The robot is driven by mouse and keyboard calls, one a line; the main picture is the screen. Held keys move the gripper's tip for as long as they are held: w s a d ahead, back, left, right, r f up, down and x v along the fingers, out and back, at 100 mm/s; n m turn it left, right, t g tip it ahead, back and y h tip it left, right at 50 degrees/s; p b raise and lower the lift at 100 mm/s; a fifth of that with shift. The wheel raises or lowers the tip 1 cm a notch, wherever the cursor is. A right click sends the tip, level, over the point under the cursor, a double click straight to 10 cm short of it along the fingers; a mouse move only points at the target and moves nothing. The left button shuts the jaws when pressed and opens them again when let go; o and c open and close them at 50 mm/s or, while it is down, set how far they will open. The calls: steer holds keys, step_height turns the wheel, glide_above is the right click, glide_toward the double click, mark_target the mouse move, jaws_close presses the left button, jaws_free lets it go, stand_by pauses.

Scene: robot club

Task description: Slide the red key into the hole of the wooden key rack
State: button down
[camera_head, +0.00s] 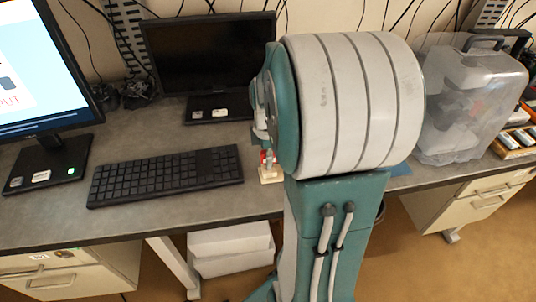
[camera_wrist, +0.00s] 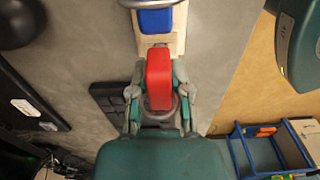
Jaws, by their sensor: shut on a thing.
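The red key (camera_wrist: 159,75) is between the two fingers of my gripper (camera_wrist: 158,85) in the wrist view, with a metal ring at its lower end. My gripper is shut on it. The light wooden key rack (camera_wrist: 174,42) lies just beyond the key, with a blue piece (camera_wrist: 156,21) on it. The key's front end overlaps the rack's near end in this view; I cannot tell whether it is in a hole. In the head view a bit of the red key (camera_head: 264,157) shows above the rack (camera_head: 271,176); my arm hides most of the gripper.
A black keyboard (camera_head: 165,177) lies left of the rack on the grey desk (camera_head: 135,226). Two monitors stand behind and at the left (camera_head: 205,55). A clear plastic case (camera_head: 465,100) stands at the right. The rack is near the desk's front edge.

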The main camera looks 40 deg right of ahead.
steer(key=c, duration=0.5)
jaws_free()
steer(key=o, duration=0.4)
steer(key=shift+r, duration=3.5)
